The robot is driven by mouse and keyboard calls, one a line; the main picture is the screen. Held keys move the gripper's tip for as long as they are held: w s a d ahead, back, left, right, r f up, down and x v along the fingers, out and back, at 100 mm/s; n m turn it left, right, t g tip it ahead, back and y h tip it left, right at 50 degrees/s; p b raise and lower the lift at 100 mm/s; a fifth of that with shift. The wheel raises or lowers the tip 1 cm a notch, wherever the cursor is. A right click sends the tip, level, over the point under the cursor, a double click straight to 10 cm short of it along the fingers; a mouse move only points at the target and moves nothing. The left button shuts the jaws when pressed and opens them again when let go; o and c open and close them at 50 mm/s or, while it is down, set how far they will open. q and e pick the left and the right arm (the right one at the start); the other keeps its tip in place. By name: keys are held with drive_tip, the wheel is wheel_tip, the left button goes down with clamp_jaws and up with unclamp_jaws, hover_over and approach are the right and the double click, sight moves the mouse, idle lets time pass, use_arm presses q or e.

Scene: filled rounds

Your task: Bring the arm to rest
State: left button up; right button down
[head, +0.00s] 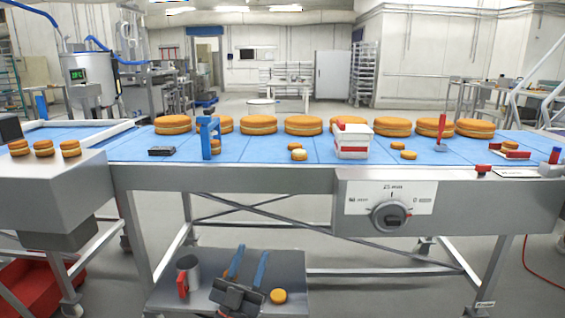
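My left gripper (251,256) shows at the bottom of the head view, in front of a low grey shelf. Its dark body is below and its two blue fingers point up, spread apart with nothing between them. It is lower than the blue worktop and apart from the rounds on it. Several large filled rounds (304,125) stand in a row along the back of the blue worktop (270,151). Small rounds (299,154) lie nearer the front. My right gripper is not in view.
The low shelf (290,262) holds a grey jug (188,268) and an orange round (278,296). A blue upright tool (209,138) and a white-and-red box (352,146) stand on the worktop. A dial panel (391,205) fronts it. A grey stand (45,184) is at left.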

use_arm(q)
drive_tip(key=s+d+f+n+g+y, duration=0.1)
drive_tip(key=s+f+n+y, duration=0.2)
drive_tip(key=s+f, duration=0.6)
drive_tip(key=s+d+f+n+g+y, duration=0.1)
drive_tip(key=s+f+n+g+y, duration=0.2)
drive_tip(key=f, duration=0.9)
drive_tip(key=s+a+r+g+y+p, duration=0.2)
drive_tip(key=s+a+g+p, duration=0.2)
drive_tip(key=s+g+p, duration=0.5)
drive_tip(key=s+a+r+g+y+p, duration=0.2)
drive_tip(key=s+a+g+p, duration=0.3)
drive_tip(key=s+g+p, duration=0.4)
drive_tip(key=s+p, duration=0.1)
drive_tip(key=p, duration=0.4)
drive_tip(key=shift+s+m+g+y, duration=0.2)
drive_tip(key=shift+m+g+y, duration=0.1)
drive_tip(key=shift+y, duration=0.1)
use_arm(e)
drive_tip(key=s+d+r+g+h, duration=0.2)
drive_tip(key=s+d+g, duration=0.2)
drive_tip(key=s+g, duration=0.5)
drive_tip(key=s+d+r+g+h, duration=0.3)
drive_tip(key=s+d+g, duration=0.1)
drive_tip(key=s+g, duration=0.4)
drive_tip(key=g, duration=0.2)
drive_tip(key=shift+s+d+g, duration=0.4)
use_arm(q)
drive_tip(key=shift+r, duration=0.1)
